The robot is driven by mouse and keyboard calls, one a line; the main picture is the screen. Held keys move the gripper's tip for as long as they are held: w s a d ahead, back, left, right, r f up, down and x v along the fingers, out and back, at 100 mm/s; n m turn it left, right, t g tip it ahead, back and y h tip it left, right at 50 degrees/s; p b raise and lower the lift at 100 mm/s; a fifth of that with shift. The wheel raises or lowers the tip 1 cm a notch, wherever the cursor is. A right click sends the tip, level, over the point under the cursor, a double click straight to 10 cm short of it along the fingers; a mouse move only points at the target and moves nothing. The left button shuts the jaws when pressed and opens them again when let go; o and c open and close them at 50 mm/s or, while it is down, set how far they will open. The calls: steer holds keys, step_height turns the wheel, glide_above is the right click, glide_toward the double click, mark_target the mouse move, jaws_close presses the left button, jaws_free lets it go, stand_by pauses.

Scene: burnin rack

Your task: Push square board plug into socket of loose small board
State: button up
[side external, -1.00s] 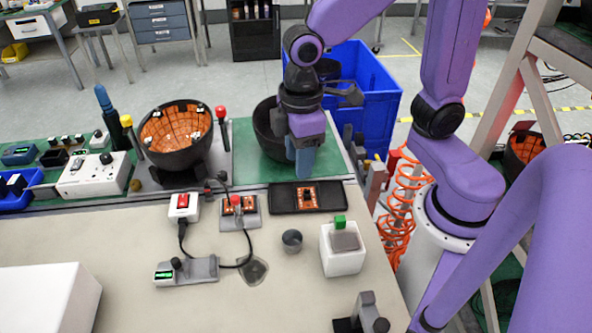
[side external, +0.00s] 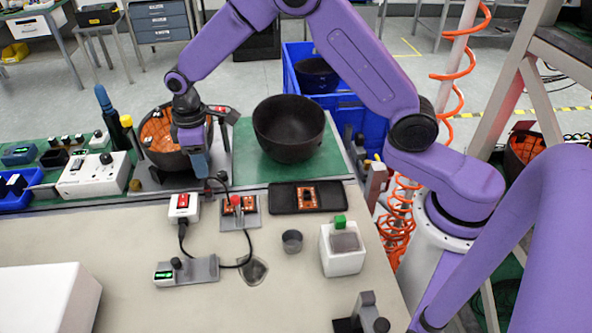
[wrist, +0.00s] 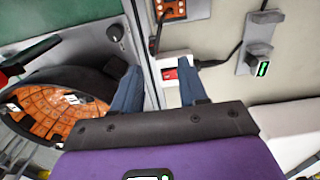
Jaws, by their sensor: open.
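My gripper (side external: 200,165) is open and empty. It hangs in front of the orange-lined dark bowl, above the back of the bench. In the wrist view its two blue-grey fingers (wrist: 160,90) are spread apart, with the bench edge between them. A small orange board (side external: 308,197) lies in a black tray at the right. Another orange board (side external: 228,208) sits in a grey holder under a red knob; an orange board also shows at the top of the wrist view (wrist: 172,9). A black cable (side external: 249,245) loops in front of that holder. I cannot tell which part is the square plug.
A white box with a red switch (side external: 183,207) stands left of the holder. A grey fixture with a green display (side external: 195,271) lies in front. The orange-lined bowl (side external: 157,140), an empty dark bowl (side external: 288,130), a small cup (side external: 292,241) and a white container (side external: 343,258) stand around.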

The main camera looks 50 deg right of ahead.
mark_target(206, 184)
steer(key=shift+w+d+f, duration=0.15)
steer(key=shift+w+f, duration=0.45)
steer(key=shift+w, duration=0.15)
steer(key=shift+f, duration=0.15)
steer(key=shift+f, duration=4.35)
steer(key=shift+c, duration=0.3)
jaws_close()
steer(key=shift+r, duration=0.15)
steer(key=shift+r, duration=2.85)
